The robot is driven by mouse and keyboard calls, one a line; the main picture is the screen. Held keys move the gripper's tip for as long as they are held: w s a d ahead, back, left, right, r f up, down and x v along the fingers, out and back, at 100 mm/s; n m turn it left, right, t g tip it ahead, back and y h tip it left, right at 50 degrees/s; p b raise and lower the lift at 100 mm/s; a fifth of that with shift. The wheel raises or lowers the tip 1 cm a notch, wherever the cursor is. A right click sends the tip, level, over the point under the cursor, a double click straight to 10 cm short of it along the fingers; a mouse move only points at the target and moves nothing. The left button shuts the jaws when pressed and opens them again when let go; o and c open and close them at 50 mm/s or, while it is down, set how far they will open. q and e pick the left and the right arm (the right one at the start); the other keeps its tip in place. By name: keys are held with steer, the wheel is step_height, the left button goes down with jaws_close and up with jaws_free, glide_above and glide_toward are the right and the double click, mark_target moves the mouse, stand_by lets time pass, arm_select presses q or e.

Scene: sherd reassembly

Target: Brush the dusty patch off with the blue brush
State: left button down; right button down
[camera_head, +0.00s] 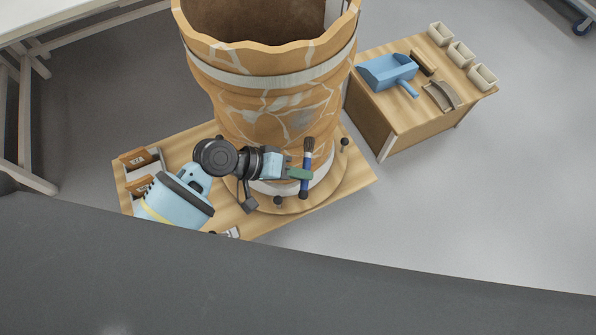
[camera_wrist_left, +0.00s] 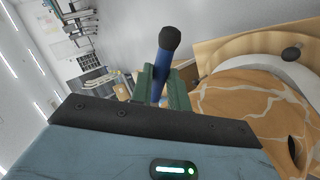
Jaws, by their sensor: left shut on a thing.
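The blue brush (camera_head: 306,160) stands nearly upright in the head view, dark bristles at its upper end, in front of the jar's lower wall. My left gripper (camera_head: 300,173) is shut on its blue handle with green fingers. In the left wrist view the brush (camera_wrist_left: 161,72) sits between the green fingers (camera_wrist_left: 160,88), a dark rounded end pointing up. The large orange-tan jar (camera_head: 235,115) has pale branching seams and pale patches; I cannot tell which is the dusty patch. Whether the bristles touch the jar is unclear. My right gripper is not in view.
The jar stands on a round base on a wooden platform (camera_head: 350,183) with dark knobs. A side table (camera_head: 400,118) at right holds a blue dustpan (camera_head: 386,72), a dark brush-like item, a curved grey piece and small pale bins (camera_head: 460,54). Open floor lies at right.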

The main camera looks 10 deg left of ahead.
arm_select(q)
steer(key=shift+w+a, duration=0.25)
steer(key=shift+w, duration=0.1)
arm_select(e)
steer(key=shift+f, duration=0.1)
arm_select(q)
steer(key=shift+w+a, duration=0.15)
steer(key=shift+w, duration=0.05)
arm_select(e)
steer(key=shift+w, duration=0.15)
